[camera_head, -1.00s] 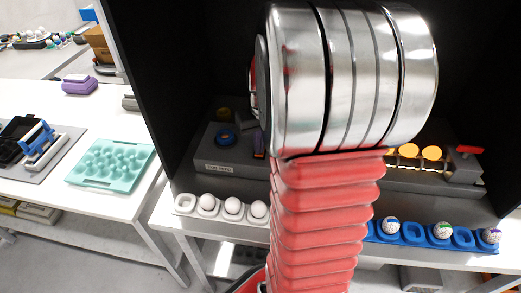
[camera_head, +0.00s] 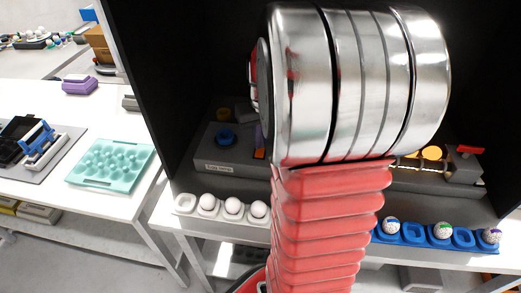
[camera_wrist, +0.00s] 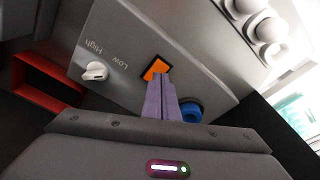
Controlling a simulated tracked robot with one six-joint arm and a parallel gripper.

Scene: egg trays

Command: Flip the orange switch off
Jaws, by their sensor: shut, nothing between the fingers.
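The orange switch (camera_wrist: 156,69) is a small square rocker in a dark frame on a grey panel. In the head view a sliver of it (camera_head: 259,153) shows left of my arm. My gripper (camera_wrist: 162,76) has purple fingers that are pressed together with nothing between them. Their tips are right at the lower edge of the switch and cover part of it. I cannot tell whether they touch it. In the head view a bit of the purple fingers (camera_head: 260,136) shows just above the switch; my arm hides the rest.
A blue round knob (camera_wrist: 190,112) is right of the fingers, and a white knob (camera_wrist: 95,71) marked Low and High is to the left. A red frame (camera_wrist: 40,85) stands at far left. White eggs (camera_head: 232,205) and a blue egg tray (camera_head: 413,233) lie in front.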

